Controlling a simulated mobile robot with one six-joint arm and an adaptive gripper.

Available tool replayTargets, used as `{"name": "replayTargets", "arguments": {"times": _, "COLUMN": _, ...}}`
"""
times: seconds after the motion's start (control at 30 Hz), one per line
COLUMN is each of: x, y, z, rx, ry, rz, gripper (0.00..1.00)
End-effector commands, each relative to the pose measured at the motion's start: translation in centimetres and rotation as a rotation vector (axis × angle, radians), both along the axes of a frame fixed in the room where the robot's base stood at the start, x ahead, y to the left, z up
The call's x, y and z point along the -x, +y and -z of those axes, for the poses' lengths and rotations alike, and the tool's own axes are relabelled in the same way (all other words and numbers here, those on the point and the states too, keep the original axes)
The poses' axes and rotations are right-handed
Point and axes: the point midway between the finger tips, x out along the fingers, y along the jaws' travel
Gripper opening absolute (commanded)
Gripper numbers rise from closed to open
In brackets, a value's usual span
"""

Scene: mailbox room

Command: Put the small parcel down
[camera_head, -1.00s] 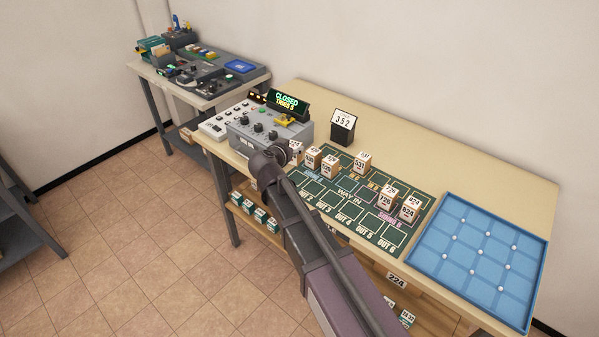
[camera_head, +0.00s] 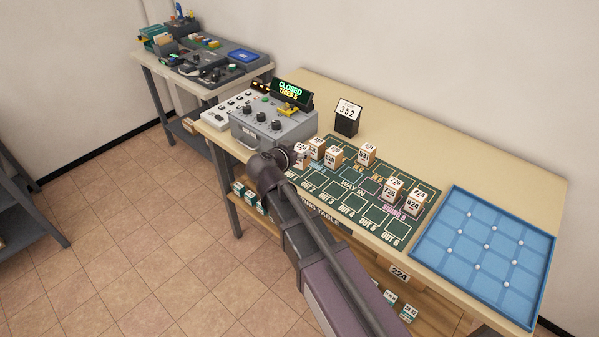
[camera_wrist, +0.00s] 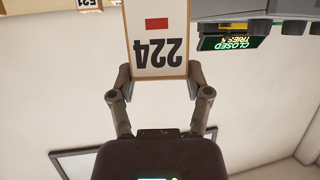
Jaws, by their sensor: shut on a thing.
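My gripper (camera_wrist: 160,88) is shut on the small parcel (camera_wrist: 158,30), a white-faced block marked 224 with a red patch. The wrist view shows it upside down between both fingers. In the head view, my gripper (camera_head: 290,156) is at the left end of the green sorting mat (camera_head: 349,208), largely hidden by my own arm. A white-topped block (camera_head: 301,151) shows just beyond the gripper there; its number is unreadable. I cannot tell whether the held parcel touches anything below.
Several parcels (camera_head: 367,153) stand on the mat's back row; the front OUT squares look empty. A grey control box (camera_head: 262,128) with a CLOSED display (camera_head: 290,91) stands left. A 352 sign (camera_head: 348,115) stands behind. A blue tray (camera_head: 486,250) fills the right end.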

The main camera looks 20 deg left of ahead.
Motion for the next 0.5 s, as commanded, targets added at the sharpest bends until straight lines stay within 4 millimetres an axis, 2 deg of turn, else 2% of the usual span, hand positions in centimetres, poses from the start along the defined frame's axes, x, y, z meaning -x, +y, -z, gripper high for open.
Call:
{"name": "replayTargets", "arguments": {"times": 0.03, "x": 1.7, "y": -1.0, "z": 1.0, "rx": 0.001, "ry": 0.0, "rz": 0.028, "gripper": 0.11}}
{"name": "replayTargets", "arguments": {"times": 0.23, "x": 6.3, "y": -3.6, "z": 2.6, "rx": 0.001, "ry": -0.006, "rz": 0.145, "gripper": 0.11}}
{"name": "replayTargets", "arguments": {"times": 0.33, "x": 7.6, "y": -4.4, "z": 2.8, "rx": 0.002, "ry": -0.012, "rz": 0.183, "gripper": 0.11}}
{"name": "replayTargets", "arguments": {"times": 0.5, "x": 8.2, "y": -4.7, "z": 2.8, "rx": 0.001, "ry": -0.015, "rz": 0.205, "gripper": 0.11}}
